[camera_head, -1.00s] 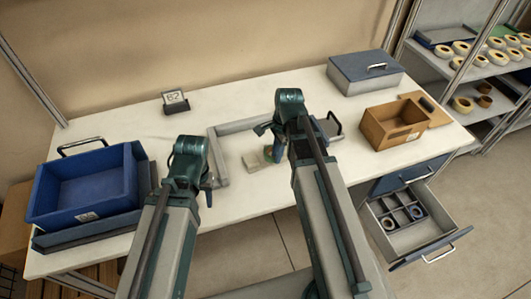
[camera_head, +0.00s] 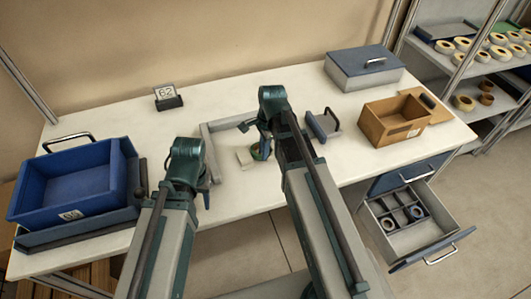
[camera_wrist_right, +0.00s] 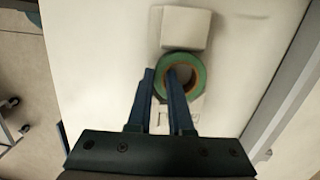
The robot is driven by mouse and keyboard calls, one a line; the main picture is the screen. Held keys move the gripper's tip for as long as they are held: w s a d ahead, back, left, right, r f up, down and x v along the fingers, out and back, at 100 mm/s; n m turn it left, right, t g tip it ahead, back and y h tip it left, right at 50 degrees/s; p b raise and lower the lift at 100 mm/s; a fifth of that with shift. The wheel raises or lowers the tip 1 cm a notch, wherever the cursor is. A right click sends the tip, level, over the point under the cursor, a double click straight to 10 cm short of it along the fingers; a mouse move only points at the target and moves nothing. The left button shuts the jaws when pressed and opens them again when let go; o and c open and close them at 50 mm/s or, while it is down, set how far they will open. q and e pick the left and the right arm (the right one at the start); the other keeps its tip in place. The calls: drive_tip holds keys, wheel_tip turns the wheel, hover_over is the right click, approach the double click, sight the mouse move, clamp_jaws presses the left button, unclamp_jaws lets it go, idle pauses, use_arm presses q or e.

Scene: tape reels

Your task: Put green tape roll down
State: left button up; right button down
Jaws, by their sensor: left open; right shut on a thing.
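The green tape roll (camera_wrist_right: 202,76) lies flat at the tips of my right gripper (camera_wrist_right: 162,74) in the right wrist view. One finger is in its hole and the other is outside its left edge, so the gripper is shut on the roll's wall. In the head view the roll (camera_head: 257,153) shows partly below the right gripper (camera_head: 264,142), at or very near the tabletop (camera_head: 235,220). I cannot tell whether it bears on the table. A pale square block (camera_wrist_right: 184,28) is right beside the roll. My left gripper (camera_head: 207,193) is open and empty, left of it.
A grey angled rail (camera_head: 212,150) is behind and left of the roll. A blue bin (camera_head: 75,190) is at the left. A dark-sided holder (camera_head: 322,125), wooden box (camera_head: 395,122) and lidded box (camera_head: 364,72) stand to the right. An open drawer (camera_head: 438,236) juts out front right.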

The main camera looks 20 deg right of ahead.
drive_tip(key=c, duration=0.8)
unclamp_jaws()
drive_tip(key=shift+r, duration=0.1)
use_arm(q)
drive_tip(key=shift+r, duration=0.25)
use_arm(e)
drive_tip(key=shift+r, duration=0.15)
wheel_tip(320, 180, up, 12)
drive_tip(key=d+p, duration=0.1)
drive_tip(key=p, duration=1.1)
use_arm(q)
wheel_tip(320, 180, up, 12)
drive_tip(key=shift+f, duration=0.25)
use_arm(e)
drive_tip(key=s+a+n+h, duration=0.1)
drive_tip(key=s+a+n, duration=0.3)
drive_tip(key=n, duration=0.3)
drive_tip(key=s+a+n, duration=0.4)
drive_tip(key=n, duration=0.3)
drive_tip(key=s+a+n+h, duration=0.1)
drive_tip(key=s+a+n, duration=0.3)
drive_tip(key=s+n, duration=0.1)
drive_tip(key=shift+a+f+n+h, duration=0.2)
drive_tip(key=shift+f+n+h, duration=0.1)
drive_tip(key=shift+n, duration=0.6)
